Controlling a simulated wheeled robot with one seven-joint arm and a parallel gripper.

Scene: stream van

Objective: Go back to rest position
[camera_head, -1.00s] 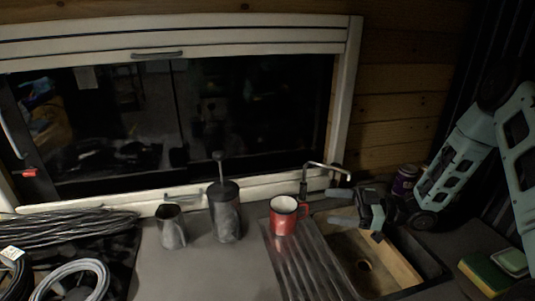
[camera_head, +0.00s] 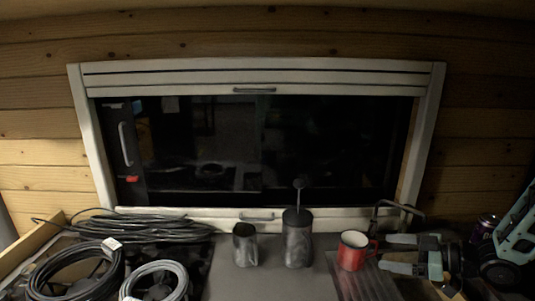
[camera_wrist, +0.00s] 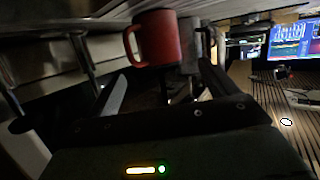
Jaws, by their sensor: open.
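My gripper (camera_head: 384,252) is open at the right of the head view, its two fingers pointing left toward a red mug (camera_head: 352,254). The mug stands upright on the ribbed drainboard (camera_head: 372,284), its handle toward the fingers. In the wrist view the red mug (camera_wrist: 165,38) is ahead of the open gripper (camera_wrist: 163,74), beyond the fingertips. Nothing is held between the fingers. The mug looks apart from them, but the gap is small.
A dark French press (camera_head: 297,245) and a metal pitcher (camera_head: 245,246) stand left of the mug. Coiled cables (camera_head: 75,275) lie at the left. A tap (camera_head: 398,210) and a purple can (camera_head: 485,228) are near my arm. The window frame (camera_head: 425,140) rises behind.

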